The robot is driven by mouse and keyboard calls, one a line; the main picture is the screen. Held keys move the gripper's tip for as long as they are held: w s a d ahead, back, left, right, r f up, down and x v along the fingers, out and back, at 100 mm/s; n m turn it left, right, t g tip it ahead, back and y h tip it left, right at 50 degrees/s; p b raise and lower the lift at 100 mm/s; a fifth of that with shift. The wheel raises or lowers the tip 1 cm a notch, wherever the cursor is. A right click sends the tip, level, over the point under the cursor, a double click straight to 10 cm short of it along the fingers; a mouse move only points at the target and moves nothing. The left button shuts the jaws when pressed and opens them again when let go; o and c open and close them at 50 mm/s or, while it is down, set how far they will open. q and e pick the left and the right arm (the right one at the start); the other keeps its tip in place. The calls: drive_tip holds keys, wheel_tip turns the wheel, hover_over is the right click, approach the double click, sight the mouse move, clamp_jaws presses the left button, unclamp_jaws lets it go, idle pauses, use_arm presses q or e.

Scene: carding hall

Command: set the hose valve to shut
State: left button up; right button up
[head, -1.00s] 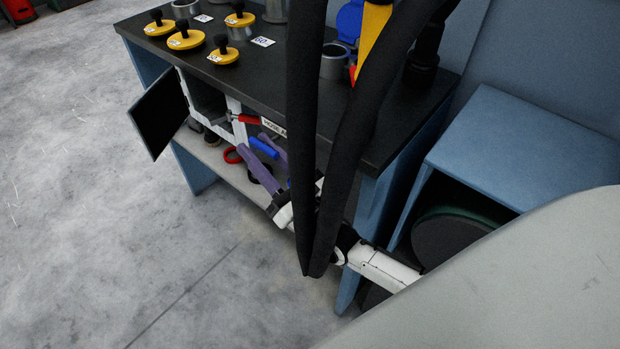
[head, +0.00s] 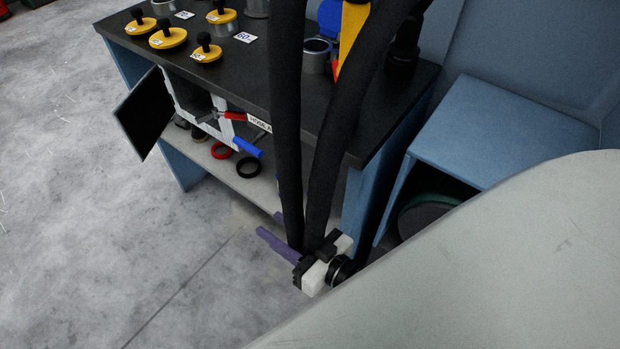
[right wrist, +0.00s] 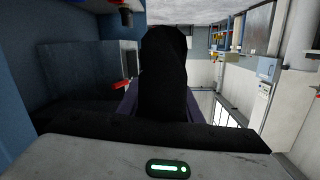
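A red lever handle (head: 234,116) sits beside a white label (head: 259,123), partly readable as "HOSE A", on a white frame under the dark bench top. A blue handle (head: 247,147) is just below it. Which handle is the hose valve's I cannot tell for sure; its valve body is unclear. My right gripper (head: 266,223) has purple fingers spread apart and empty, below and nearer than the handles, touching neither. A black hose loop partly hides it; in the right wrist view that dark shape stands between the purple fingers (right wrist: 126,104). My left gripper is out of view.
Yellow knobbed discs (head: 168,38) and metal cups (head: 316,58) stand on top. A dark panel (head: 145,113) juts out left. Red and black rings (head: 248,167) lie on the lower shelf.

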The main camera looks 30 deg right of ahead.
drive_tip(key=s+f+g+h+p, duration=0.2)
drive_tip(key=s+f+g, duration=0.4)
drive_tip(key=s, duration=0.4)
drive_tip(key=shift+s+d+f+g+p, duration=0.3)
drive_tip(key=shift+s+d+f, duration=0.1)
drive_tip(key=shift+f, duration=0.3)
